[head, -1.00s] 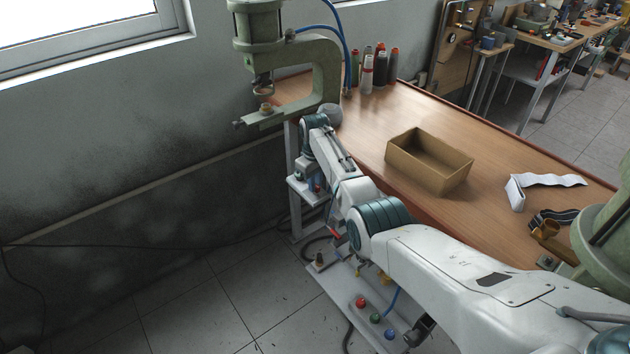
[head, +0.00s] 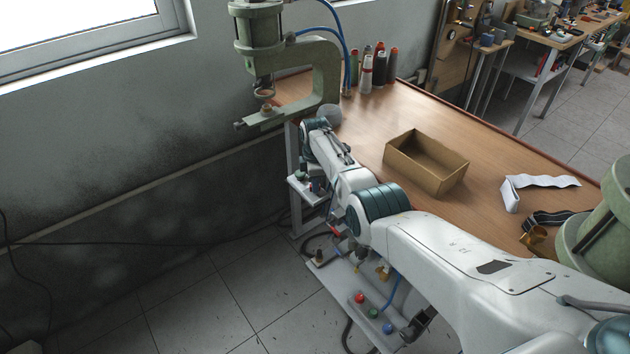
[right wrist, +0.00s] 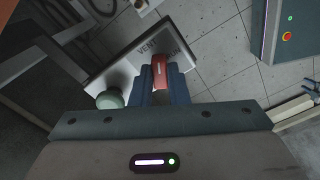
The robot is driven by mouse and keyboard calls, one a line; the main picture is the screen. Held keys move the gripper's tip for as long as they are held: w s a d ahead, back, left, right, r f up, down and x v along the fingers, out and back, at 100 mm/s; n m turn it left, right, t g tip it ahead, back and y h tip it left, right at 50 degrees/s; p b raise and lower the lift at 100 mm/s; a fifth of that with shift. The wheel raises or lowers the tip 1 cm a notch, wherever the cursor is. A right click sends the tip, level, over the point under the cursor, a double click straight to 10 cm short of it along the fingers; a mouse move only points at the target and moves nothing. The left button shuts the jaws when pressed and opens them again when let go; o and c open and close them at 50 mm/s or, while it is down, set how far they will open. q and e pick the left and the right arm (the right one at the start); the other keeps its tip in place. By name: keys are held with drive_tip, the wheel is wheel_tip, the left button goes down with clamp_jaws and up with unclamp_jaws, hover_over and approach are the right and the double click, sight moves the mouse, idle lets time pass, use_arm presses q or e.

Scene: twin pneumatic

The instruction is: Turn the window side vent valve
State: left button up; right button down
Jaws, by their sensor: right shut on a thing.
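The vent valve's red lever (right wrist: 159,72) shows in the right wrist view, at the edge of a pale plate (right wrist: 176,36) lettered "VENT". My right gripper (right wrist: 160,88) is shut on this lever, one blue finger on each side of it. A round green knob (right wrist: 109,99) sits on the plate to the left of the fingers. In the head view my right gripper (head: 316,186) is down at a small pale shelf below the press by the window wall. My arm hides most of the valve there. My left gripper is not in view.
A green press (head: 326,75) with blue hoses stands above the shelf at the bench's (head: 520,170) far left corner. A cardboard box (head: 426,165) and a white strip (head: 540,183) lie on the bench. A lower panel with coloured buttons (head: 360,298) is under my arm.

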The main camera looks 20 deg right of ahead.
drive_tip(key=n, duration=0.6)
drive_tip(key=shift+p, duration=0.3)
idle(0.4)
drive_tip(key=c, duration=1.4)
unclamp_jaws()
drive_tip(key=shift+r, duration=0.55)
wheel_tip(320, 180, up, 10)
drive_tip(key=shift+f, duration=0.15)
